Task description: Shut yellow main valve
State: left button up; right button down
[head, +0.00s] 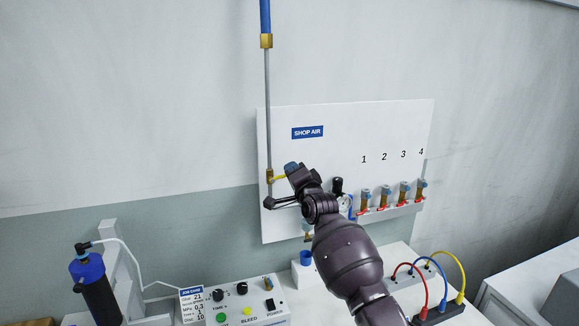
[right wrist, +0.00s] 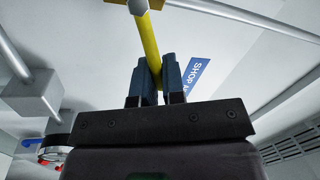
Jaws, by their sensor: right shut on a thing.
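The yellow main valve's lever (head: 279,178) sticks out to the right from the brass fitting on the vertical pipe, at the left of the white panel. In the right wrist view the yellow lever (right wrist: 151,45) runs down from the fitting at the top in between my gripper's fingers. My right gripper (head: 291,168) is at the lever's outer end, and in the right wrist view its two blue-grey fingers (right wrist: 159,80) are shut on the lever. The lever's tip is hidden by the gripper. My left gripper is not in view.
The white panel (head: 330,125) carries a SHOP AIR label (head: 307,132) and several numbered outlets with red levers at the right. Below are a control box (head: 235,305), a dark blue-topped cylinder (head: 92,285) and coloured cables (head: 443,290).

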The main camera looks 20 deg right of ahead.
jog(key=shift+d+f+m+h, duration=0.15)
jog(key=shift+f+m+h, duration=0.4)
jog(key=shift+m, duration=0.9)
jog(key=shift+d+f+m+h, duration=0.1)
jog(key=shift+f+m+h, duration=0.15)
jog(key=shift+f+m, duration=0.85)
jog(key=shift+r+m, duration=0.3)
jog(key=shift+m, duration=0.15)
jog(key=c, duration=1.2)
grip_release()
jog(key=shift+c, duration=0.2)
jog(key=shift+s, duration=0.1)
jog(key=s+f, duration=0.2)
jog(key=s, duration=0.8)
jog(key=shift+s+d, duration=0.15)
jog(key=shift+s, duration=0.05)
